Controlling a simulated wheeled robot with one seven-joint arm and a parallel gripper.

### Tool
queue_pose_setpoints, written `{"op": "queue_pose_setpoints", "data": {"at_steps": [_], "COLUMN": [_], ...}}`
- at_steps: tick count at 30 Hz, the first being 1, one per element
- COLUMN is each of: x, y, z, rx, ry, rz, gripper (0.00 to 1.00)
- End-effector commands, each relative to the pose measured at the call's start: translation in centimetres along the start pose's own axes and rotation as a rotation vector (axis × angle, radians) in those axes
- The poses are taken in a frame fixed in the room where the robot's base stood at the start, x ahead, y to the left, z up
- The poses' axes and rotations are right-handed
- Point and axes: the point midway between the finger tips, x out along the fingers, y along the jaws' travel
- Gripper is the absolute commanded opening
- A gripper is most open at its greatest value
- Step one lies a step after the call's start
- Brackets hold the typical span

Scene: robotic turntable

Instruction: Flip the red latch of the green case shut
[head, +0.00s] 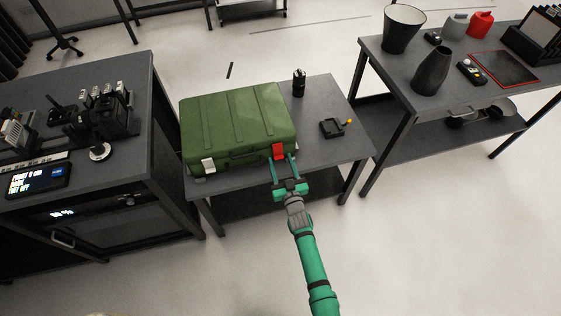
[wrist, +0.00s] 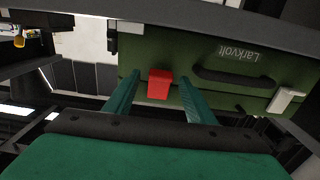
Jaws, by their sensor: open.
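The closed green case (head: 230,122) lies on a grey table, with its front toward me. Its red latch (head: 279,151) is on the front right; it also shows in the wrist view (wrist: 160,84), where it seems to stick out from the case front. A white latch (head: 208,165) is on the front left and appears in the wrist view (wrist: 285,100). My teal gripper (head: 283,160) is open at the case front. In the wrist view its fingers (wrist: 160,98) stand on either side of the red latch, with gaps. I cannot tell whether either finger touches the case.
A black cylinder (head: 299,83) and a small black device with a yellow knob (head: 332,128) stand on the table (head: 318,98) right of the case. Another bench (head: 420,60) is at right, a dark cabinet (head: 150,150) at left. Floor in front is clear.

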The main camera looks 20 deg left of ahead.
Motion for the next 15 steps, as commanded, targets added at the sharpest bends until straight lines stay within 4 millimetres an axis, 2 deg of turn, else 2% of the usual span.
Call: {"op": "queue_pose_setpoints", "data": {"at_steps": [15], "x": [0.61], "y": [-0.08], "z": [0.02], "rx": [0.001], "ry": [0.000], "rz": [0.000], "gripper": [0.50]}}
